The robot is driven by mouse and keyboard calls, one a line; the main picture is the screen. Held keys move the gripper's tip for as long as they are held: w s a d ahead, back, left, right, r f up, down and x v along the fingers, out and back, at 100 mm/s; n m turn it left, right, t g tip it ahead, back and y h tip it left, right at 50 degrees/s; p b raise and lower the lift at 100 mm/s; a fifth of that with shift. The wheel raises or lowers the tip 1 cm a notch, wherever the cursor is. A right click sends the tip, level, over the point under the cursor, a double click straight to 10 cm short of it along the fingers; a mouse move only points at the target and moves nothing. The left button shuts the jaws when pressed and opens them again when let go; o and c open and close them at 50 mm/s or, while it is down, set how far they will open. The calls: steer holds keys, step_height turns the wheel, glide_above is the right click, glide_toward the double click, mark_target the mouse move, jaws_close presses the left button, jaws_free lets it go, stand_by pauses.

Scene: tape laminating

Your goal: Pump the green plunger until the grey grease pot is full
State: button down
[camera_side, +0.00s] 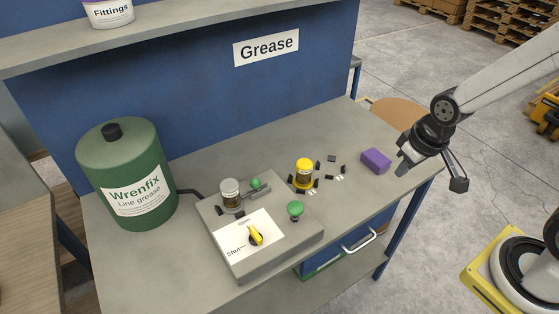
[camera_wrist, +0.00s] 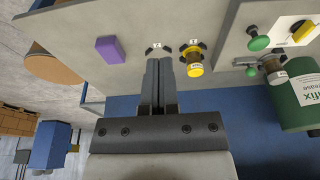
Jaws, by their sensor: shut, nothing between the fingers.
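The green plunger (camera_side: 295,209) stands up from the right side of the grey pump box (camera_side: 280,258); it also shows in the wrist view (camera_wrist: 258,43). The grey grease pot (camera_side: 230,192), with a grey lid, sits at the box's back left, and is partly in the wrist view (camera_wrist: 272,66). Its fill level is too small to tell. A smaller green knob (camera_side: 256,183) is beside the pot on a metal lever. My gripper (camera_side: 403,167) is shut and empty above the right end of the bench, away from the plunger; in the wrist view its fingers (camera_wrist: 160,58) lie together.
A yellow-capped pot (camera_side: 304,170) and a purple block (camera_side: 375,160) lie between my gripper and the box, among small dark clips. A yellow selector (camera_side: 256,235) sits on a white plate reading "Shut". A large green grease drum (camera_side: 125,165) stands left. The blue back panel (camera_side: 170,100) rises behind.

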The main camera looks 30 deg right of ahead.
steer(key=shift+a, duration=0.1)
steer(key=m+t+y, duration=0.2)
steer(key=m+t, duration=0.4)
steer(key=m, duration=1.9)
glide_above(299, 208)
steer(key=shift+r, duration=0.35)
steer(key=shift+f, duration=0.1)
steer(key=shift+f, duration=4.3)
